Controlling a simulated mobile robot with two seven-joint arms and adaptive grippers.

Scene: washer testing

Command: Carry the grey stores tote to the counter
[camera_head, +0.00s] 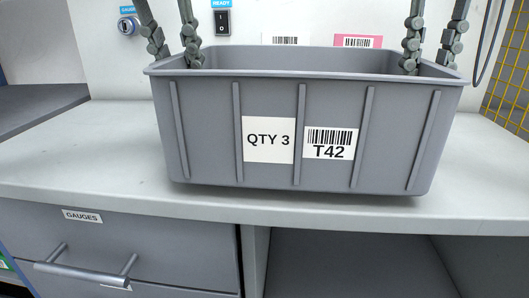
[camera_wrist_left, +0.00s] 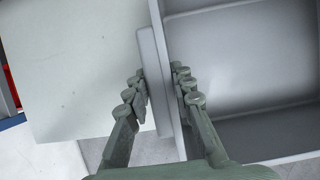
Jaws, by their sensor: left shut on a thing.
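The grey stores tote (camera_head: 203,135) is upright and level at the counter's front, with "QTY 3" and "T42" labels facing me. Its visible inside is empty in the left wrist view (camera_wrist_left: 245,55); the head view hides its floor. My left gripper (camera_head: 176,58) is shut on the tote's left side wall, one finger inside and one outside. It also shows in the left wrist view (camera_wrist_left: 160,85). My right gripper (camera_head: 431,60) straddles the right wall the same way and looks shut on it. The pale counter (camera_head: 80,160) lies beneath; I cannot tell whether the tote touches it.
A grey drawer (camera_head: 130,245) marked GAUGES is below the counter at left, beside an open bay (camera_head: 350,265). A white panel behind carries a key switch (camera_head: 128,26), a black rocker switch (camera_head: 222,22) and labels. Yellow mesh (camera_head: 510,85) stands at right. Bare counter lies both sides.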

